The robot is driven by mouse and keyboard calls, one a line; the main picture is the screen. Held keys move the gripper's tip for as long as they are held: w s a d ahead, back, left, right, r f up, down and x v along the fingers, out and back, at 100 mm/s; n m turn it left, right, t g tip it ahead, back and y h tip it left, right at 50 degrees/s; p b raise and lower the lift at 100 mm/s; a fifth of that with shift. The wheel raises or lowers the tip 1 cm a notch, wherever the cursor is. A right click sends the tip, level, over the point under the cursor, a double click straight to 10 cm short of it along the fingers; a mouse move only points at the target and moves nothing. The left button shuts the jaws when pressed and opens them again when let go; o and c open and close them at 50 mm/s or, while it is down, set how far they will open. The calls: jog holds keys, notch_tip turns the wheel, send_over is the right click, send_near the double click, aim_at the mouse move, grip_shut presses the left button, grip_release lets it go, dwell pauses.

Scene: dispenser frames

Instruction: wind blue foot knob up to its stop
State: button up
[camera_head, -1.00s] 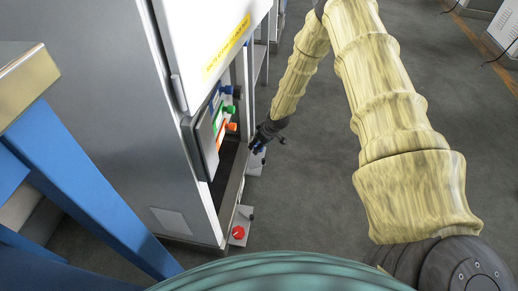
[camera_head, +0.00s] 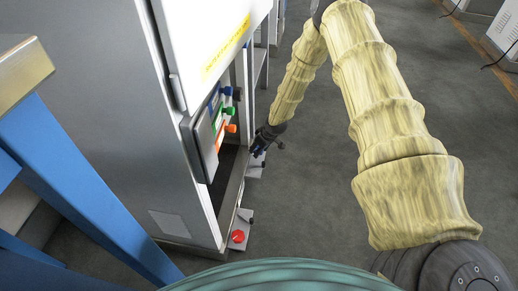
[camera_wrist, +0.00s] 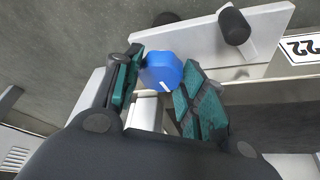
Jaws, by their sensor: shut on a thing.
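The blue foot knob (camera_wrist: 161,71) shows in the wrist view, a rounded lobed knob with a white mark on its face. My gripper (camera_wrist: 158,84) has its teal-padded fingers on either side of the knob and is shut on it. In the head view my gripper (camera_head: 262,143) is low at the cabinet's foot, beyond the dark opening. There the knob is mostly hidden by the fingers.
A red foot knob (camera_head: 238,237) sits on a nearer bracket. Blue, green and orange knobs (camera_head: 231,111) stick out from a panel on the cabinet (camera_head: 105,120). A blue-legged table (camera_head: 85,190) stands left. Grey floor right of the cabinet is open.

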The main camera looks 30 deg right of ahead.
jog(key=shift+r+n+p, duration=0.1)
jog(key=shift+n+p, duration=0.35)
jog(key=shift+n, duration=0.05)
jog(key=shift+d, duration=0.1)
jog(key=shift+n+y+p, duration=0.3)
jog(key=shift+n+y, duration=0.3)
jog(key=shift+n, duration=0.4)
jog(key=shift+f+n+g+y+b, duration=0.25)
jog(key=shift+n+g+b, duration=0.25)
jog(key=shift+n, duration=0.6)
jog(key=shift+w+r+n+g+y+b, duration=0.1)
jog(key=shift+n+g+y+b, duration=0.2)
jog(key=shift+n+b, duration=0.55)
jog(key=shift+n, duration=0.45)
jog(key=o, duration=1)
jog(key=shift+o, duration=0.2)
